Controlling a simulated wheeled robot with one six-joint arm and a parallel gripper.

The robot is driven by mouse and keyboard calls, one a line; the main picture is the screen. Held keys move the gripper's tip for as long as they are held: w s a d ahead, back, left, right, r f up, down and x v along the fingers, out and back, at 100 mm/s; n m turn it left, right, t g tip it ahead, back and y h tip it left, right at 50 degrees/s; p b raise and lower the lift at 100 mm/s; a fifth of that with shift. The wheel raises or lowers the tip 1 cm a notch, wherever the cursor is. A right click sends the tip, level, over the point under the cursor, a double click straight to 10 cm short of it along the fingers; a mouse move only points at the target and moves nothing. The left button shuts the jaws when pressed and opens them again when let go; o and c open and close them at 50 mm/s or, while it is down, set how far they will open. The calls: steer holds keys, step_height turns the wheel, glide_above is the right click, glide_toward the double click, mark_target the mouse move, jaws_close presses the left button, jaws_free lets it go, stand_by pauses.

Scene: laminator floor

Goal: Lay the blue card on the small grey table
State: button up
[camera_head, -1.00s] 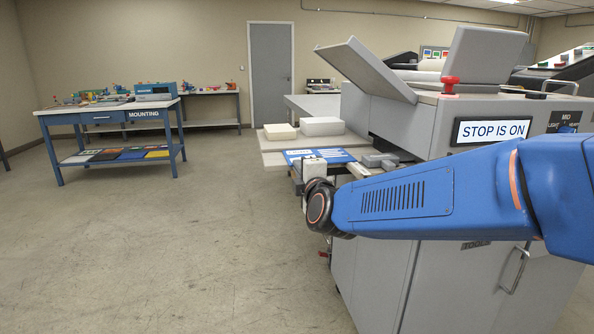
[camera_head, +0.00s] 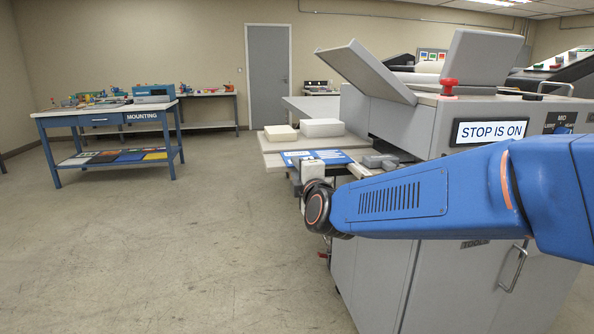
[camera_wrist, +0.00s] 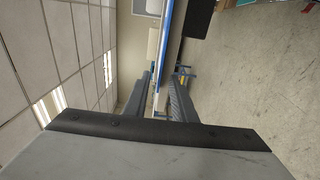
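My gripper (camera_head: 312,170) is in front of the laminator, with my arm reaching in from the right. In the wrist view its two fingers (camera_wrist: 161,80) close around a thin blue-edged sheet seen edge-on, which looks like the blue card (camera_wrist: 167,35). In the head view the blue card (camera_head: 328,156), with white print, shows just beyond the gripper, roughly level. A low light-grey tabletop (camera_head: 268,158) lies behind it at the laminator's left side, apparently the small grey table. Whether the card touches it I cannot tell.
Two pale blocks (camera_head: 322,128) stand on the grey tabletop. A blue MOUNTING bench (camera_head: 105,130) stands at the left. The floor between is clear.

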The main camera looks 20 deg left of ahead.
steer(key=v, duration=1.7)
steer(key=shift+s, duration=0.1)
steer(key=s+d+f+m+g+h, duration=0.15)
steer(key=d+f+m, duration=0.4)
steer(key=d, duration=0.65)
steer(key=d+f+m+g+h, duration=0.35)
steer(key=d+m, duration=0.25)
steer(key=d, duration=0.7)
steer(key=s+d+f+m+g+h, duration=0.2)
steer(key=s+d+f+m, duration=0.3)
steer(key=s+d, duration=0.3)
steer(key=s+d+f+m+g+h, duration=0.3)
steer(key=s+d+f+m, duration=0.2)
steer(key=s+d+m, duration=0.3)
steer(key=s+d, duration=0.1)
steer(key=d, duration=0.3)
steer(key=shift+s+f, duration=0.25)
steer(key=shift+f, duration=0.15)
steer(key=shift+w+d+m, duration=0.1)
steer(key=shift+m, duration=0.15)
